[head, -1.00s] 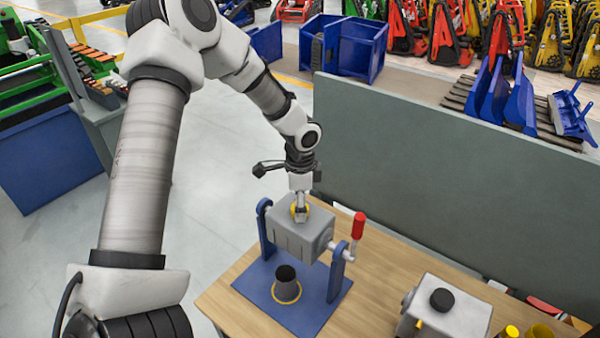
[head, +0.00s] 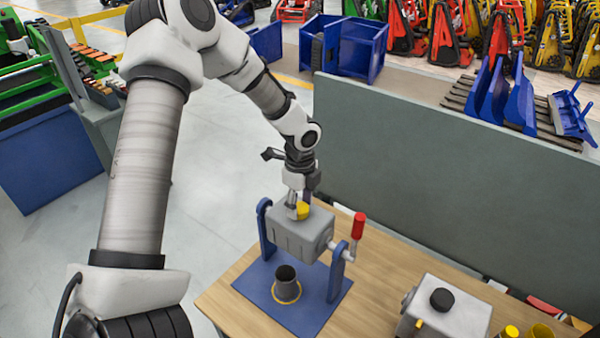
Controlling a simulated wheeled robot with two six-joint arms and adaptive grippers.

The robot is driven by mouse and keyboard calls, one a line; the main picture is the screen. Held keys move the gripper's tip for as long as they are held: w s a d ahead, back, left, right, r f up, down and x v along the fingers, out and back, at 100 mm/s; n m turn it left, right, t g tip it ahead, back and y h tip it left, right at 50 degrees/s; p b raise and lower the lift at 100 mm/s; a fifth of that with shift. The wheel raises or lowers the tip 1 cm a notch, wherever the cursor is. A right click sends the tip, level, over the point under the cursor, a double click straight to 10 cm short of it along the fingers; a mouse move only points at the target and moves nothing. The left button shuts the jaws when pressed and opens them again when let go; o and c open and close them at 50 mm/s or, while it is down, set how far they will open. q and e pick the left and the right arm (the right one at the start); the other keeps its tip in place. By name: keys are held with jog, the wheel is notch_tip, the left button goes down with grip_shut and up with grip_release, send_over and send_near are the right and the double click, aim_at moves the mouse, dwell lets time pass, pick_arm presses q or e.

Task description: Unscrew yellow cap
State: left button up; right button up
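The yellow cap (head: 303,211) sits on top of a grey box-shaped tank (head: 299,234) hung between two blue uprights. My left gripper (head: 298,205) points down from above. Its fingers are at the cap, one on its left side and the other behind it, and they look closed around it. The exact contact is too small to see. My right gripper is not in view.
The tank's stand has a red-handled crank (head: 358,226) on the right and a blue base plate (head: 310,315) holding a dark cup (head: 287,286). A second grey tank (head: 452,310) with a black knob stands on the wooden table at right. A grey panel (head: 420,180) rises behind the table.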

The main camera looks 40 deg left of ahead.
pick_arm(q)
jog(key=n, duration=0.8)
jog(key=shift+n, duration=0.9)
jog(key=n, duration=0.2)
jog(key=shift+n, duration=0.4)
jog(key=n, duration=0.4)
jog(key=shift+f, duration=0.1)
jog(key=n, duration=0.3)
jog(key=shift+s+b, duration=0.1)
jog(key=shift+b, duration=0.2)
